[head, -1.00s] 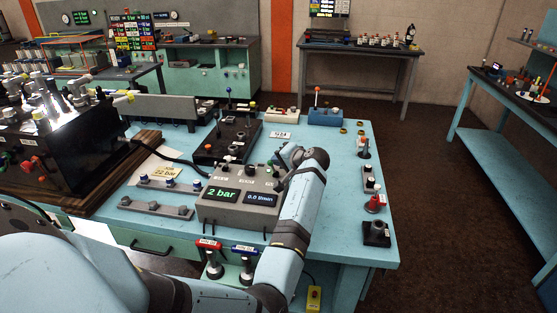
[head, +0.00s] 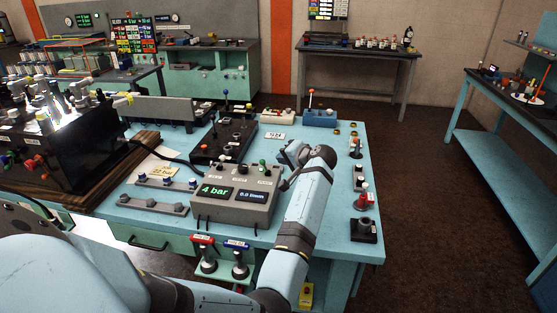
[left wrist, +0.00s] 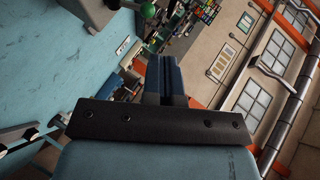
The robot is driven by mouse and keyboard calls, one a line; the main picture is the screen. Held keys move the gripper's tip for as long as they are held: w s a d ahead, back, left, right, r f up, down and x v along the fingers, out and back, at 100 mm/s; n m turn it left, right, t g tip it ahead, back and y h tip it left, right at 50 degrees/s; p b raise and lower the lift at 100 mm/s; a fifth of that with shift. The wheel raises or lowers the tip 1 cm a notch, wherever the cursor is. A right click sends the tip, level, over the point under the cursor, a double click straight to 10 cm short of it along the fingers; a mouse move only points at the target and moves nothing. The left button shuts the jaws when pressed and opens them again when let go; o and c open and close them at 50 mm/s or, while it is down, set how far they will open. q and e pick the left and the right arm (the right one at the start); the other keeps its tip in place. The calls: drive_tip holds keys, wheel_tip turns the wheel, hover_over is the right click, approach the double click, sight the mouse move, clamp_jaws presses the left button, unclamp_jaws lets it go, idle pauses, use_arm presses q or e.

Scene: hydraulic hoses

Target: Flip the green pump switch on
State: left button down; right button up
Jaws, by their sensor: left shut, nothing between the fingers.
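The grey pump control box (head: 232,207) stands on the light blue bench, its displays reading "4 bar" and "0.0 l/min". A small green-tipped switch (head: 263,163) stands at the right of its top. A green ball tip (left wrist: 147,9) shows at the top edge of the left wrist view. My left gripper (head: 284,153) is beside the box's right rear, close to the green switch and apparently apart from it. The wrist view shows its fingers (left wrist: 164,75) together and empty. Which way the switch is tilted is too small to tell. My right gripper is out of view.
A black valve panel (head: 222,142) with levers is behind the box. A blue box with an orange-tipped lever (head: 320,117) stands at the bench's rear. Several small controls, including a red knob (head: 364,200), line the right edge. Red and blue tagged joysticks (head: 207,258) are in front.

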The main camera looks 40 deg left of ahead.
use_arm(q)
drive_tip(key=v, duration=0.6)
drive_tip(key=shift+s+r+b, duration=0.15)
drive_tip(key=shift+r+b, duration=0.25)
drive_tip(key=shift+b, duration=0.05)
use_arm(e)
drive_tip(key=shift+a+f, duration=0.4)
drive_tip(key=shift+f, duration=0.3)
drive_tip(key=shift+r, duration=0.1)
use_arm(q)
drive_tip(key=shift+d+f, duration=0.1)
drive_tip(key=shift+d, duration=0.05)
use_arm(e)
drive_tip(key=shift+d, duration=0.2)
